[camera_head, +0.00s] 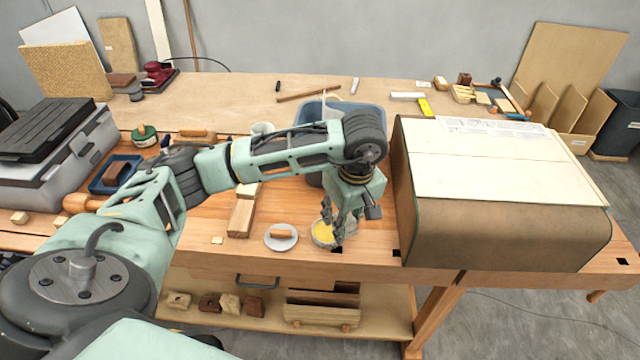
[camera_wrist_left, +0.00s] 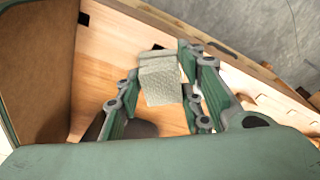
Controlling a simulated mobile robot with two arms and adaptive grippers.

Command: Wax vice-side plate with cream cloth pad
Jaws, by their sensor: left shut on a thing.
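My left gripper (camera_head: 338,228) points down at the bench front, at the shallow dish of yellow wax (camera_head: 322,233). In the left wrist view its fingers are shut on the cream cloth pad (camera_wrist_left: 163,85), whose woven face shows between them. The pad is hard to make out in the head view, and I cannot tell whether it touches the wax. A large brown curved form (camera_head: 490,232) with pale sheets (camera_head: 500,165) on top stands to the right of the gripper. I cannot tell which part is the vice-side plate. My right gripper is not in view.
A white saucer (camera_head: 270,244) with a small wooden piece lies left of the wax. A wood block (camera_head: 241,216) and a blue bin (camera_head: 313,111) stand nearby, the bin behind my left arm. A grey toolbox (camera_head: 60,165) is at the left. The bench's front edge is close.

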